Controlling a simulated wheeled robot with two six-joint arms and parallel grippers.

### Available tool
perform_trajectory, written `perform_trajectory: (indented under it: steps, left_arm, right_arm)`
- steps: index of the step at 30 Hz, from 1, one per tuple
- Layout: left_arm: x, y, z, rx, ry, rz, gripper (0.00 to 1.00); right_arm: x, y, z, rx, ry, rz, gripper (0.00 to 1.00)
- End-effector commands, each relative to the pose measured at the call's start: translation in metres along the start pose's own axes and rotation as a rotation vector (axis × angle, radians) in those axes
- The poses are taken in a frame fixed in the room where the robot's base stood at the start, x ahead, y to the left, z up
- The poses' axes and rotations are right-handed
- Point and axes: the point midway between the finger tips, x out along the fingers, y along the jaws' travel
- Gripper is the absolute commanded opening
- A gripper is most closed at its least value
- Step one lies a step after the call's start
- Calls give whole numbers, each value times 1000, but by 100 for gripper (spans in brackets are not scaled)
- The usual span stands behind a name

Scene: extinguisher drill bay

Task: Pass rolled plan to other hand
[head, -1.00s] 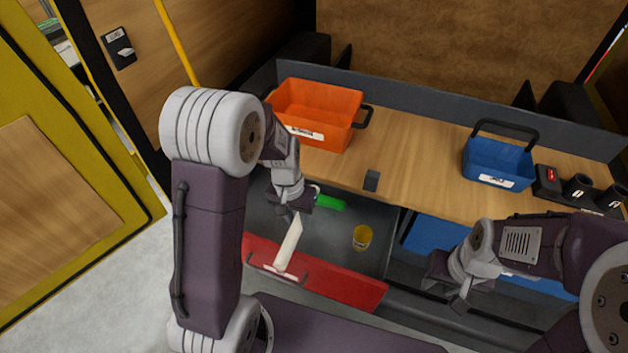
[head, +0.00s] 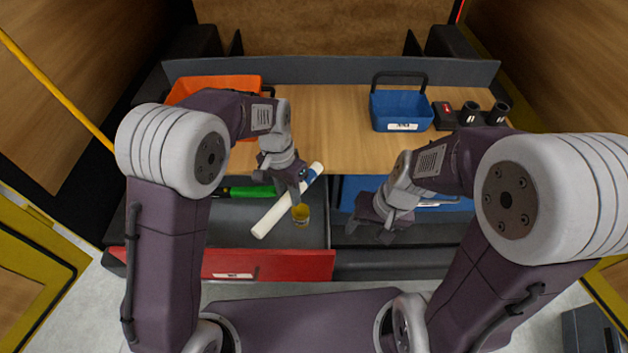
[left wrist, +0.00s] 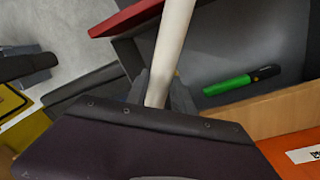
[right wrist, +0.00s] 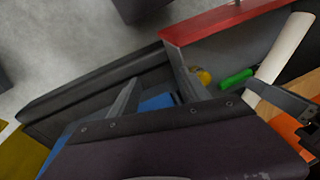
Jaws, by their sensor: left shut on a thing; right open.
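The rolled plan is a long white tube (head: 275,214) with a blue band near its upper end. My left gripper (head: 296,190) is shut on it and holds it slanted above the open red-fronted drawer. In the left wrist view the tube (left wrist: 172,50) rises from between the fingers. My right gripper (head: 372,232) is open and empty, to the right of the tube and apart from it. In the right wrist view its fingers (right wrist: 158,95) have nothing between them, and the tube (right wrist: 283,55) is off to the right.
The drawer, with its red front (head: 290,265), holds a green marker-like item (head: 250,191) and a yellow round item (head: 300,213). On the wooden worktop (head: 325,120) stand an orange bin (head: 215,84), a blue bin (head: 401,108) and a dark holder (head: 470,114). The worktop's middle is clear.

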Motion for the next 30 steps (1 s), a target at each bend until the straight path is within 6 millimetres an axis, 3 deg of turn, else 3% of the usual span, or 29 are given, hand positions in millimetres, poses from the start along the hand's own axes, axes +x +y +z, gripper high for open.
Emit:
perform_trajectory:
  steps: [6, 9, 13, 17, 23, 30]
  left_arm:
    - [0, 0, 0, -1, 1, 0, 0]
    - [0, 0, 0, -1, 1, 0, 0]
    - [0, 0, 0, -2, 1, 0, 0]
    - [0, 0, 0, -2, 1, 0, 0]
    - [0, 0, 0, -2, 1, 0, 0]
    - [0, 0, 0, -2, 1, 0, 0]
  right_arm:
    - [-25, -59, -43, 297, 61, -317, 55]
    - [-40, -77, -67, 385, 105, -435, 55]
    - [-55, -88, -87, 449, 146, -526, 55]
    - [-59, -91, -93, 466, 160, -552, 55]
    - [-45, -100, -97, 466, 154, -553, 55]
    - [3, -125, -110, 465, 151, -548, 55]
